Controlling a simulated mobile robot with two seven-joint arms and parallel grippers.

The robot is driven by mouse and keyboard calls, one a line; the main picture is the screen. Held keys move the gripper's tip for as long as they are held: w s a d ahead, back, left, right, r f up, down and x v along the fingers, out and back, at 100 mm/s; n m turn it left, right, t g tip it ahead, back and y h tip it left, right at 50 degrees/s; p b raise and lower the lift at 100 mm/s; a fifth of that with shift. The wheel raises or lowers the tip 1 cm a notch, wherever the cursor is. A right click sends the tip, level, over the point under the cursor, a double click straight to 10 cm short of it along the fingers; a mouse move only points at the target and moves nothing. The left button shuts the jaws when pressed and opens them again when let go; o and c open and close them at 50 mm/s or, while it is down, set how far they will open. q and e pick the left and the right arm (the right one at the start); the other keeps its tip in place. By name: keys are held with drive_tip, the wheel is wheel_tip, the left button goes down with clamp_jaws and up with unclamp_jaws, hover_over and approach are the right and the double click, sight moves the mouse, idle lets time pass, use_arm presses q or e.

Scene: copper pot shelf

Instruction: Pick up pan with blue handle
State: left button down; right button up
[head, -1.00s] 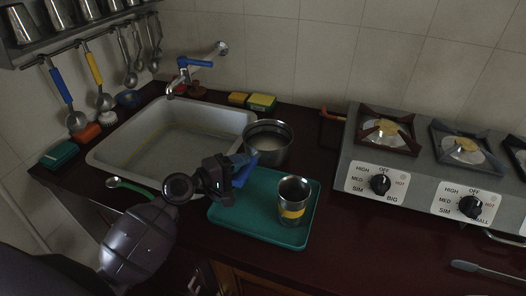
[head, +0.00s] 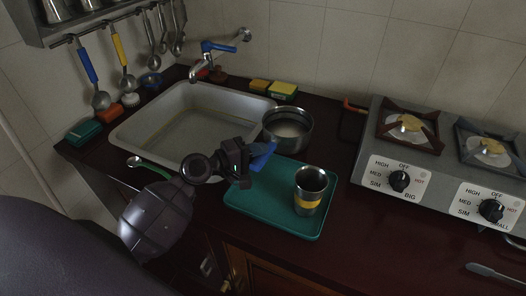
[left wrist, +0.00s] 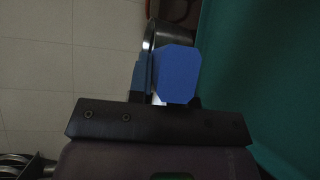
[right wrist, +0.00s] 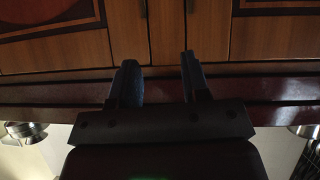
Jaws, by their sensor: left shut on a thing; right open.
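The steel pan (head: 288,129) with a blue handle (head: 262,157) is at the sink's right front corner, behind the green tray, in the head view. It seems upright, with something pale inside. I cannot tell whether it rests on the counter. My left gripper (head: 250,161) is shut on the blue handle. The left wrist view shows the handle (left wrist: 179,75) end-on between the fingers, with part of the pan's steel side (left wrist: 168,33) behind it. My right gripper (right wrist: 156,80) is open and empty in front of wooden cabinet doors; it is outside the head view.
The green tray (head: 255,205) holds a steel cup (head: 309,188) with a yellow band. The sink (head: 150,125) with a blue-handled tap (head: 218,47) is left of the pan. A stove (head: 375,155) stands to the right. Ladles (head: 88,68) hang at the left.

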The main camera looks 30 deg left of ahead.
use_arm(q)
wheel_tip(320, 180, up, 19)
drive_tip(key=p, duration=0.4)
drive_tip(key=shift+r+p, duration=0.2)
drive_tip(key=shift+p, duration=0.15)
use_arm(e)
wheel_tip(320, 180, up, 6)
drive_tip(key=w, duration=0.1)
drive_tip(key=shift+r+t, duration=0.2)
drive_tip(key=shift+t, duration=0.1)
drive_tip(key=shift+w, duration=0.15)
drive_tip(key=shift+s+f, duration=0.25)
